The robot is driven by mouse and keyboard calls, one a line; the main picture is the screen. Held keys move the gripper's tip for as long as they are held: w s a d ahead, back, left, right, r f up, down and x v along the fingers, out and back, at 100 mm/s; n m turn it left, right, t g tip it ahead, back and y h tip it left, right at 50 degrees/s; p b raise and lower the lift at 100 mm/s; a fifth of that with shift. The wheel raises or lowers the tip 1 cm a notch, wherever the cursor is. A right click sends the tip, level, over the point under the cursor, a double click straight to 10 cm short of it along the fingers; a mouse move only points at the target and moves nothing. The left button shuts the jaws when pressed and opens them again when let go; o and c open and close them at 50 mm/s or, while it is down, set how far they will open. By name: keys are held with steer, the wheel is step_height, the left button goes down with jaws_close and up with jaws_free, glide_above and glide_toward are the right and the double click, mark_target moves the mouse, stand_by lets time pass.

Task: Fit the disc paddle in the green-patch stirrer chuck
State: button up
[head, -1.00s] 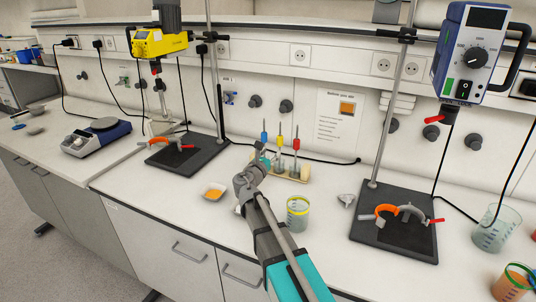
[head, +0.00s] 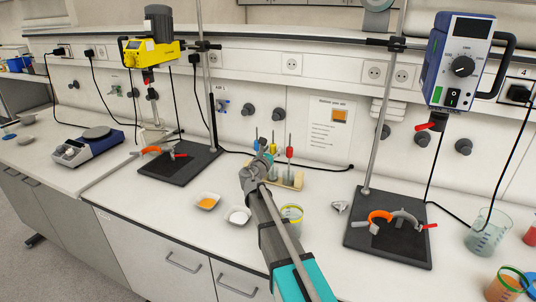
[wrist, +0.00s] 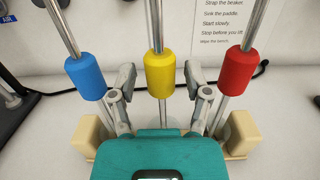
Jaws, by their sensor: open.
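Three stirrer shafts with a blue sleeve (wrist: 86,77), a yellow sleeve (wrist: 160,75) and a red sleeve (wrist: 231,73) stand in a pale wooden rack (head: 297,182). Their lower ends are hidden, so I cannot tell which is the disc paddle. My gripper (wrist: 160,84) is open, with one finger on each side of the yellow sleeve; contact is not clear. In the head view my gripper (head: 259,163) is at the rack and partly hides it. The blue-and-white stirrer (head: 461,62) has a green patch (head: 438,78) and a chuck with a red lever (head: 433,122) below, above a black stand base (head: 390,243).
A beaker (head: 292,215) and two small dishes, orange-filled (head: 207,201) and white-filled (head: 238,215), stand near my arm. A yellow stirrer (head: 152,52) hangs at left. An upright rod (head: 382,115) and an orange-and-grey clamp (head: 392,217) stand right. A beaker (head: 489,232) stands further right.

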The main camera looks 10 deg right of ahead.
steer(key=shift+w+d, duration=0.25)
steer(key=shift+w, duration=0.15)
jaws_close()
steer(key=shift+r, duration=0.15)
steer(key=shift+s+r+p, duration=0.1)
steer(key=shift+r+p, duration=2.3)
steer(key=shift+p, duration=0.1)
steer(key=shift+r, duration=0.1)
